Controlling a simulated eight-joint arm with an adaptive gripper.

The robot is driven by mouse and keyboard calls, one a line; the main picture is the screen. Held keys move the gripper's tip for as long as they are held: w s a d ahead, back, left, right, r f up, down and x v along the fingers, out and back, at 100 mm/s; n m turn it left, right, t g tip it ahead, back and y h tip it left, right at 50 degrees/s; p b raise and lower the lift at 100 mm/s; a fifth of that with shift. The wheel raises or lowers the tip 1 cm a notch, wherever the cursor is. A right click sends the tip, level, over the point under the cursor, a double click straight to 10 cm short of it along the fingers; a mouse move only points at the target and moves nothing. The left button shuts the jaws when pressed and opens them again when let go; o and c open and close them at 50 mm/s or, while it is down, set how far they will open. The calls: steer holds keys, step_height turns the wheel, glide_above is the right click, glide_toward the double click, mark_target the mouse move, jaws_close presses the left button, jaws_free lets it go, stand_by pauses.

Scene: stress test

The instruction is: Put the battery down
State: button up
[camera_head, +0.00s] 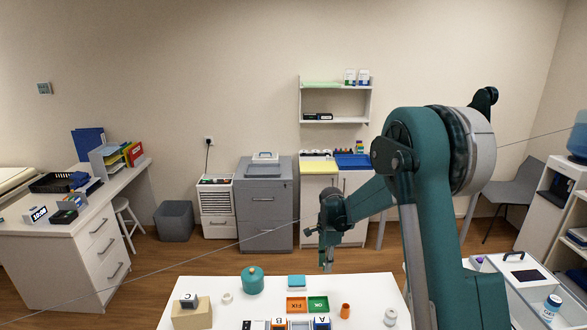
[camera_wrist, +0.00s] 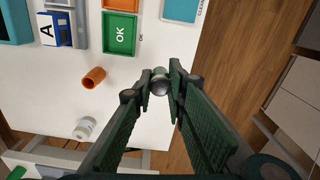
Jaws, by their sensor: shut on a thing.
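My gripper (camera_head: 327,264) hangs over the far part of the white table (camera_head: 365,289) in the head view. In the wrist view my gripper (camera_wrist: 160,84) has its fingertips closed around a small grey, rounded thing, which I take to be the battery (camera_wrist: 160,82). Only its end shows between the fingertips; the rest is hidden. The battery is too small to make out in the head view. In the wrist view the gripper is near the table's edge, to the right of the green OK tray (camera_wrist: 120,34) and an orange cylinder (camera_wrist: 93,78).
On the table are an orange FIX tray (camera_head: 297,304), a teal box (camera_head: 296,281), a teal pot (camera_head: 252,281), a white ring-like item (camera_head: 227,298), a cardboard box (camera_head: 192,316) and lettered blocks. A white round item (camera_wrist: 84,129) lies near the edge. Bare tabletop surrounds the orange cylinder.

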steer(key=s+d+f+n+b, duration=0.2)
steer(key=s+d+n, duration=0.4)
steer(key=n, duration=1)
steer(key=shift+s, duration=1.1)
steer(key=shift+d, duration=0.1)
steer(key=shift+r, duration=0.1)
steer(key=s+a+r+n, duration=0.1)
steer(key=s+a+r, duration=0.1)
steer(key=s+a, duration=0.3)
steer(key=s+a+r+n+p, duration=0.1)
steer(key=s+a, duration=0.5)
steer(key=a, duration=0.6)
steer(key=shift+s+a+r+n, duration=0.25)
steer(key=shift+a+r+n, duration=0.05)
steer(key=shift+r, duration=0.6)
steer(key=shift+f, duration=0.1)
